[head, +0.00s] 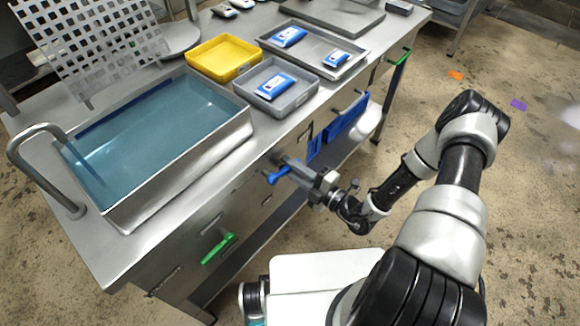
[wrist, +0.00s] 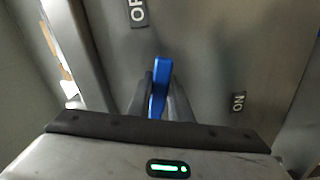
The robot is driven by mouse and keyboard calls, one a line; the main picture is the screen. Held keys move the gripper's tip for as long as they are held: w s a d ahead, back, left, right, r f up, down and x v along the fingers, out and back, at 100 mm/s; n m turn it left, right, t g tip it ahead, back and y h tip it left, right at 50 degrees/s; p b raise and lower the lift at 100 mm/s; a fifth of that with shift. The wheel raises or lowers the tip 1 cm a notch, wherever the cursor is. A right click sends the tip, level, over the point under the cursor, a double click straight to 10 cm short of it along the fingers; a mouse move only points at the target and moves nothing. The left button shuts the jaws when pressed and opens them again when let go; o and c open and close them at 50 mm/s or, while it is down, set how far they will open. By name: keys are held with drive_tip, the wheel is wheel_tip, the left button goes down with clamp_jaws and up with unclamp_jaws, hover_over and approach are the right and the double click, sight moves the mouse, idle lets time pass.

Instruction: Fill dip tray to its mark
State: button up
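The dip tray (head: 190,160) is a large metal basin on the bench, holding clear blue water (head: 150,125). A darker blue band shows along its far wall; I cannot tell whether it is the mark.
A yellow tray (head: 223,57), a grey tray (head: 270,86) and a metal tray (head: 315,47) stand right of the basin; the last two hold blue packets. A perforated rack (head: 90,40) stands behind. Green and blue handles project from the bench front.

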clamp_jaws()
drive_tip(key=shift+d+r+n+p, duration=0.1)
drive_tip(key=shift+r+n+p, duration=0.4)
drive_tip(key=shift+r+n, duration=0.1)
drive_tip(key=shift+w+r+n+p, duration=0.1)
drive_tip(key=shift+r+n+p, duration=0.3)
drive_tip(key=shift+n, duration=0.6)
drive_tip(key=o, duration=0.7)
unclamp_jaws()
drive_tip(key=v, duration=1.7)
drive_tip(key=shift+d, duration=0.2)
drive_tip(key=shift+r, duration=0.1)
